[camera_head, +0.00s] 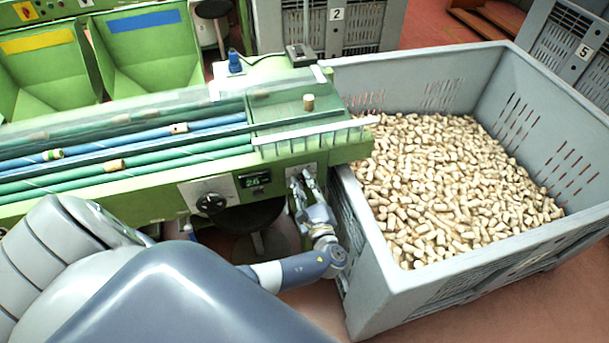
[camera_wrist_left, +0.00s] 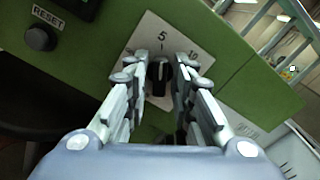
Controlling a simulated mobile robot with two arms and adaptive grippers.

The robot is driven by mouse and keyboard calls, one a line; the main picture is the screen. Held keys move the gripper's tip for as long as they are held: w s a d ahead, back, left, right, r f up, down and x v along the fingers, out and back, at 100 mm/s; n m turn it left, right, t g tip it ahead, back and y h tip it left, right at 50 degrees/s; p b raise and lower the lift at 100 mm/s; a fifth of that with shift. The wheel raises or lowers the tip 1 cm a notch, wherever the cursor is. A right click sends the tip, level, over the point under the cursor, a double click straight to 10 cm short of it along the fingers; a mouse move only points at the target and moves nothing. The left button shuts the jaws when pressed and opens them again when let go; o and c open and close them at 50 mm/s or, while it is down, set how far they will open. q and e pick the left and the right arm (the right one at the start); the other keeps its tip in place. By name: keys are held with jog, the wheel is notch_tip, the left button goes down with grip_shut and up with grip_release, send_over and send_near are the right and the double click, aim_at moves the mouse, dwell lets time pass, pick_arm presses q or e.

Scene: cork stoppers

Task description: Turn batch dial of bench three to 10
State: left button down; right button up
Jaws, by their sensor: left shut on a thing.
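The batch dial (camera_wrist_left: 160,77) is a black knob on a pale scale plate (camera_wrist_left: 149,33) on the green bench front. In the left wrist view, the numbers 5 and 10 show above the knob, and its light mark points up near the 5. My left gripper (camera_wrist_left: 161,63) has a finger on each side of the knob and is shut on it. In the head view my left gripper (camera_head: 302,182) reaches the plate (camera_head: 309,169) at the right end of the bench (camera_head: 130,205), hiding the knob. My right gripper is not in view.
A large grey crate (camera_head: 345,207) of corks stands close right of my left gripper. Left of the dial are a small display (camera_head: 255,180) and a black round knob (camera_head: 211,203). The wrist view shows a RESET button (camera_wrist_left: 40,38). A dark stool (camera_head: 250,216) stands below.

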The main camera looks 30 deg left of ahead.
pick_arm(q)
jog(key=m+p, duration=0.2)
jog(key=m, duration=0.4)
jog(key=shift+m+p, duration=0.3)
jog(key=shift+p, duration=0.05)
jog(key=shift+m+p, duration=0.5)
jog(key=shift+m, duration=0.7)
jog(key=shift+m+p, duration=0.4)
jog(key=shift+m, duration=0.9)
jog(key=shift+f+m, duration=0.1)
jog(key=shift+m, duration=0.2)
jog(key=c, duration=1.6)
grip_release()
jog(key=shift+c, duration=0.2)
